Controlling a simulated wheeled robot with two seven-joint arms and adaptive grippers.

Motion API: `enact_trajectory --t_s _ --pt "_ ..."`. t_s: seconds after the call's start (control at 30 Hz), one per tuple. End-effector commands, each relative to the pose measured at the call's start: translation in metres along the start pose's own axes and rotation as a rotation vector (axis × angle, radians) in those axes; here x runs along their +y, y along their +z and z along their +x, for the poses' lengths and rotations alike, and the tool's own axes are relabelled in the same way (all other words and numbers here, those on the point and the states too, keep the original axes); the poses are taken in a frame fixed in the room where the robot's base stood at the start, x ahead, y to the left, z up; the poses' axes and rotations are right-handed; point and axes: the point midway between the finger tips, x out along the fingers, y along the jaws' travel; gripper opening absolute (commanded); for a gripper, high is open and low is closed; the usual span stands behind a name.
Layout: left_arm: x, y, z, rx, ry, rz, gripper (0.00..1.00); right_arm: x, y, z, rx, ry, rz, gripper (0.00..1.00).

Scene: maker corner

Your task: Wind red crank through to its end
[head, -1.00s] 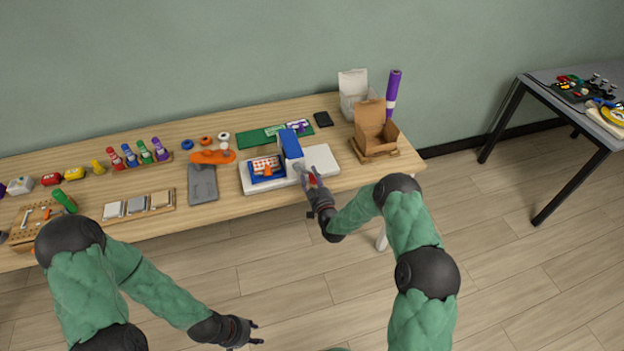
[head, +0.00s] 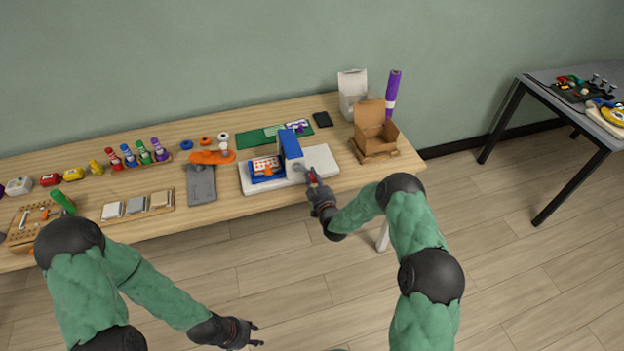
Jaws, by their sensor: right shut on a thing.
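The red crank (head: 313,177) shows as a small red patch at the front right of a blue upright frame (head: 290,146). The frame stands on a white base plate (head: 322,160) at the table's front edge. My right gripper (head: 312,182) is at the crank and shut on it, hiding most of it. A blue tray with an orange and white grid (head: 265,167) sits on the base, left of the frame. My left gripper (head: 253,334) hangs over the floor in front of the table, empty, its fingers apart.
A grey plate (head: 201,185) and orange tool (head: 210,157) lie left of the base. An open cardboard box (head: 372,128) and a purple roll (head: 392,95) stand at the right. A green mat (head: 255,138) lies behind. The floor in front is clear.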

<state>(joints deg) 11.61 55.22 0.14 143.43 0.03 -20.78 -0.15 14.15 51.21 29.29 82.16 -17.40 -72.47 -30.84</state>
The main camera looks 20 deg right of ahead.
Motion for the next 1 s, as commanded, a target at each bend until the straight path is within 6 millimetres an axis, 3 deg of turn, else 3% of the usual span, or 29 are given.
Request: enact_trajectory --t_s 0.5,1.0 --pt "-0.009 -0.001 0.024 0.0 0.0 0.0 0.4 0.02 -0.022 0.0 -0.005 0.0 -0.464 0.0" --pt "-0.015 -0.002 0.043 0.0 0.0 0.0 0.4 0.027 -0.052 0.0 -0.009 0.0 -0.938 0.0"
